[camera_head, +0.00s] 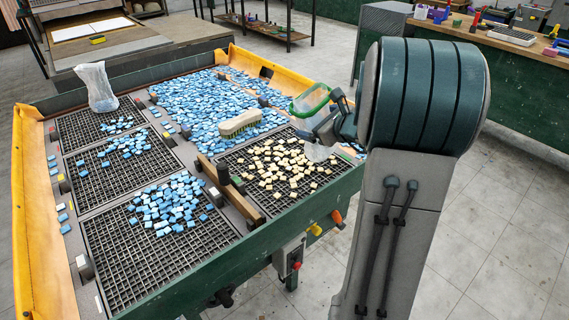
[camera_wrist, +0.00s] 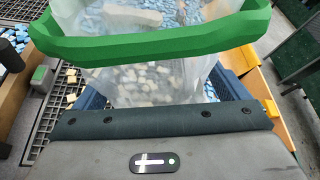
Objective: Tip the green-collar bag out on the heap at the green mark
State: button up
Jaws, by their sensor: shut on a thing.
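The clear bag with the green collar (camera_head: 311,100) is at my gripper (camera_head: 328,124), over the back right of the work table. Its lower clear plastic (camera_head: 318,152) shows below the gripper, collar uppermost and tilted. In the wrist view the collar (camera_wrist: 150,47) spans the top, with pale pieces seen in or through the plastic (camera_wrist: 140,82). My gripper is shut on this bag; the fingertips are mostly hidden. A heap of cream tiles (camera_head: 285,165) lies on the grid just left of and below the bag. A small block with a greenish face (camera_wrist: 42,75) stands at the left in the wrist view.
A brush (camera_head: 240,123) lies behind the cream heap. Blue tiles (camera_head: 205,100) fill the back area, and a blue heap (camera_head: 172,203) lies on the front grid. Another clear bag (camera_head: 97,87) stands at the back left. A wooden bar (camera_head: 230,190) separates the grids.

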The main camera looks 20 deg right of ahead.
aim_at(325, 106)
jog(key=shift+r+p, duration=1.55)
jog(key=shift+r, duration=0.95)
jog(key=shift+f, duration=0.1)
